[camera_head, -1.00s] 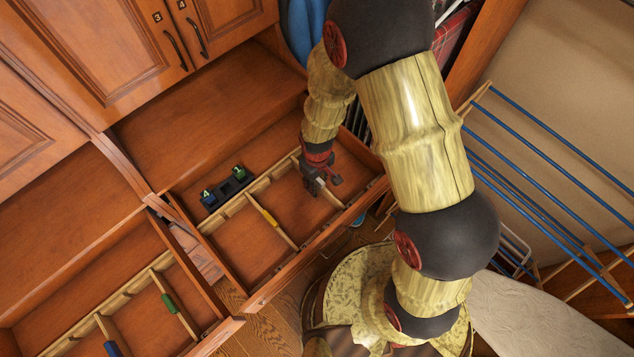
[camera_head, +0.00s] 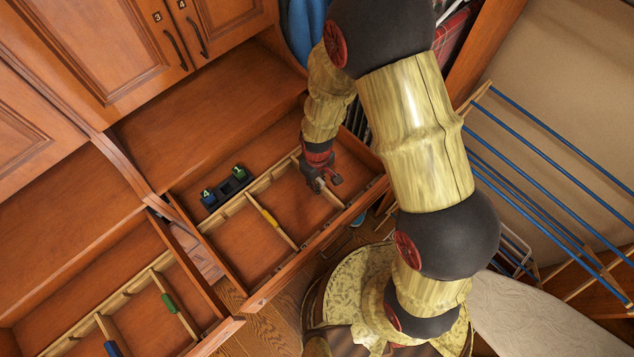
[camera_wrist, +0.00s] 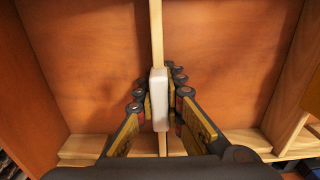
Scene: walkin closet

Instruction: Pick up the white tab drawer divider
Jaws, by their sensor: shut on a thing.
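The white tab drawer divider (camera_wrist: 159,100) is a thin wooden strip with a white tab at its middle. In the wrist view its strip runs up the middle of the drawer, and the tab lies between my fingers. My gripper (camera_wrist: 160,103) is shut on the white tab, with a finger on each side. In the head view my gripper (camera_head: 322,184) is down in the right drawer, over the rightmost divider strip (camera_head: 331,198). The tab is mostly hidden there by my fingers.
A divider with a yellow tab (camera_head: 269,217) is to the left in the same drawer. The left drawer holds dividers with green (camera_head: 168,303) and blue (camera_head: 112,348) tabs. A blue-rod drying rack (camera_head: 560,200) stands right.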

